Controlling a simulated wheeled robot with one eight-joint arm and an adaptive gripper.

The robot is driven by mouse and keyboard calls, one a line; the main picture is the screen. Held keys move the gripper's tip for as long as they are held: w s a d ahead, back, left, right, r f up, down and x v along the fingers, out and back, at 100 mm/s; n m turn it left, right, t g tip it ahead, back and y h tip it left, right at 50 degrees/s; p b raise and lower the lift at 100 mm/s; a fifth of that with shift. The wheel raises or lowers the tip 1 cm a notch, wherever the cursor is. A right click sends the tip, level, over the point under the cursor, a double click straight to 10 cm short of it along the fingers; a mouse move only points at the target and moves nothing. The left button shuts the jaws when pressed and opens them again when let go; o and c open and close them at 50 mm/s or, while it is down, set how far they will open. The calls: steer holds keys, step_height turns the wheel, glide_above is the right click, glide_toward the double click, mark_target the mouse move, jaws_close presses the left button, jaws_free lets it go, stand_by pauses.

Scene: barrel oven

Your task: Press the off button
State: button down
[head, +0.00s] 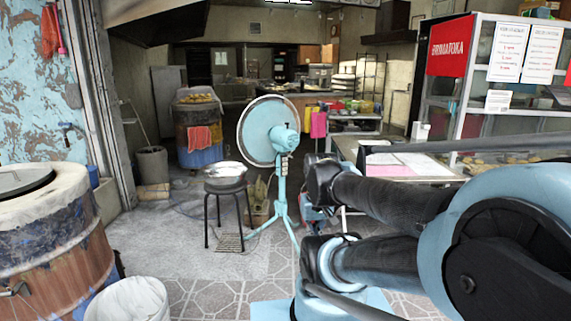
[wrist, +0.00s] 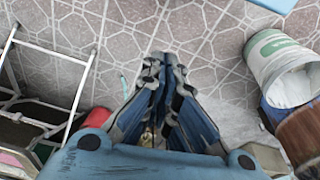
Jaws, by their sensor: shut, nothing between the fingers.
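A light-blue pedestal fan (head: 268,130) stands in the middle of the head view, its round grille turned to the left. A small control panel with buttons (head: 284,165) is on its post below the motor. The buttons are too small to tell which one is off. My gripper (wrist: 164,66) is shut and empty, pointing at the tiled floor in the wrist view. The fan does not clearly show in the wrist view. In the head view my arm links reach in from the right, to the right of the fan, and mostly hide the gripper.
A black stool (head: 228,187) with a metal bowl stands left of the fan. A barrel oven (head: 50,250) and a white bucket (head: 128,300) are at the front left. A table with papers (head: 400,168) and a glass display case are at right. Tiled floor before the fan is clear.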

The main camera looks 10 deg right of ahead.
stand_by(0.4)
steer(key=w+d+r+t, duration=0.1)
steer(key=w+r, duration=0.4)
steer(key=w, duration=0.4)
steer(key=w+r+t, duration=0.1)
steer(key=w+r, duration=0.4)
steer(key=w, duration=0.4)
steer(key=w+d+r+m+t+h, duration=0.1)
steer(key=w+d+r+t, duration=0.1)
steer(key=w, duration=2.1)
steer(key=w+d+f+t, duration=0.1)
steer(key=w+d+f, duration=0.15)
steer(key=w, duration=0.85)
steer(key=w+d+f+t, duration=0.1)
steer(key=w+f, duration=0.3)
steer(key=w, duration=0.7)
steer(key=w+d+f+m+t, duration=0.1)
steer(key=w+d+f+t, duration=0.1)
steer(key=w+f, duration=1.1)
steer(key=shift+w+f+h, duration=0.35)
steer(key=shift+w+h, duration=0.05)
steer(key=shift+w, duration=1.1)
steer(key=shift+w, duration=0.1)
